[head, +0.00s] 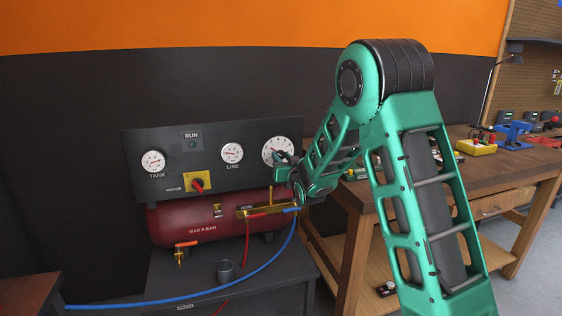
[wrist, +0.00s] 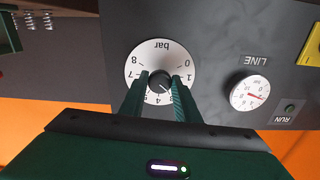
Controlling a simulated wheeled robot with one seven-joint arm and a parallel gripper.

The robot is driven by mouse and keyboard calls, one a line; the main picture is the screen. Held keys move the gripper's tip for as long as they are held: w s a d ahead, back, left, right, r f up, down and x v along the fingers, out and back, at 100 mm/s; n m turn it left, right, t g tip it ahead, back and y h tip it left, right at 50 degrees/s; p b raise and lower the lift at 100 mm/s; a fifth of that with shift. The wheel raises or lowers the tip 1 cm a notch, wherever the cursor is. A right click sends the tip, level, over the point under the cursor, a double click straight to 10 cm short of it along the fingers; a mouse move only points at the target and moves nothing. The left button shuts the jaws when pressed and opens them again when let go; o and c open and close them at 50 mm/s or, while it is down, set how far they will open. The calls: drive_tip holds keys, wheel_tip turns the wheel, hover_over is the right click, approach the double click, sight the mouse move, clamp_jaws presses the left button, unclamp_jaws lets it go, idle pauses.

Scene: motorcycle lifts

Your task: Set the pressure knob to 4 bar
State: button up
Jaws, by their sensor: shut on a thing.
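The pressure knob is a black knob (wrist: 160,82) at the centre of a white round dial (wrist: 159,52) marked in bar, which appears upside down in the wrist view. My gripper (wrist: 160,88) has one finger on each side of the knob and is shut on it. A thin white pointer line on the knob slants to the lower right, on the low-number side of the 4 at the bottom. The fingers cover part of the scale, so the exact reading is unclear. In the head view, my gripper (head: 284,160) reaches the dial (head: 277,146) at the panel's right end.
The dark panel (head: 200,150) also carries a TANK gauge (head: 153,162), a LINE gauge (head: 232,153) and a red-and-yellow switch (head: 197,183). Below are a red compressor tank (head: 180,222), a brass manifold and hoses. A wooden workbench (head: 480,170) stands close at right.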

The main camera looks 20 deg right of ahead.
drive_tip(key=m, duration=0.5)
drive_tip(key=shift+m, duration=2.4)
drive_tip(key=shift+d, duration=0.1)
drive_tip(key=o, duration=1)
drive_tip(key=shift+o, duration=0.2)
drive_tip(key=s, duration=1)
drive_tip(key=shift+s, duration=0.35)
drive_tip(key=shift+f, duration=0.1)
